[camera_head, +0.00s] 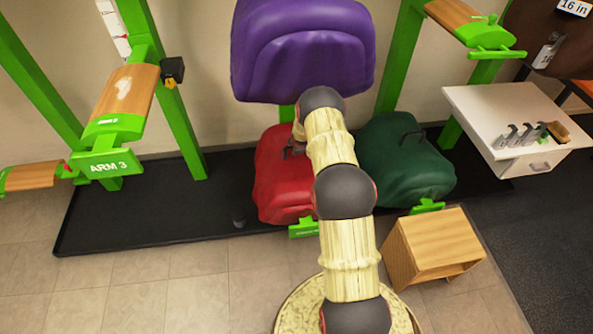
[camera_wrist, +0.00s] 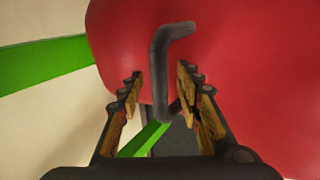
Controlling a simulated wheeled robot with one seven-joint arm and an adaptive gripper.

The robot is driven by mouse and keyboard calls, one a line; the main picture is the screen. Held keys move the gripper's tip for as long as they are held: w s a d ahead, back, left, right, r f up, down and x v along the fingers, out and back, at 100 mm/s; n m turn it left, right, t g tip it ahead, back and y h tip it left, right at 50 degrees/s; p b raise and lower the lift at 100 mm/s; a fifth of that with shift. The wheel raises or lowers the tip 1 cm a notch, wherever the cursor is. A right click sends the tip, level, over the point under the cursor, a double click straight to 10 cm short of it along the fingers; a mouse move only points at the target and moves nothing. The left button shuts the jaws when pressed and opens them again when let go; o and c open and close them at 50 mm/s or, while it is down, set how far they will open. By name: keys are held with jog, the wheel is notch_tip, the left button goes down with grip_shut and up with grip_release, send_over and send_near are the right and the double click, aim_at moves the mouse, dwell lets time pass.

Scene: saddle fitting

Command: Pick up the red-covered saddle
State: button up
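The red-covered saddle (camera_head: 283,178) sits low on a green rack arm, between the green stand post and the green-covered saddle. It fills much of the wrist view (camera_wrist: 245,60). A dark bent handle (camera_wrist: 158,60) stands out from the red cover. My gripper (camera_wrist: 158,88) is open, with its two fingers on either side of the handle's lower part. The right finger looks close to the handle, and a gap shows on the left. In the head view my gripper (camera_head: 296,146) is at the red saddle's upper right, partly hidden by my arm.
A purple-covered saddle (camera_head: 303,50) hangs directly above. A green-covered saddle (camera_head: 402,160) sits to the right. A wooden box (camera_head: 437,246) stands on the floor in front of it. A green stand with wooden arms (camera_head: 124,93) is at left, and a white drawer table (camera_head: 487,106) at right.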

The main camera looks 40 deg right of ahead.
jog(key=shift+c, duration=1.4)
grip_shut()
jog(key=shift+w+d+r, duration=0.1)
jog(key=shift+w+r, duration=0.1)
jog(key=shift+r, duration=0.1)
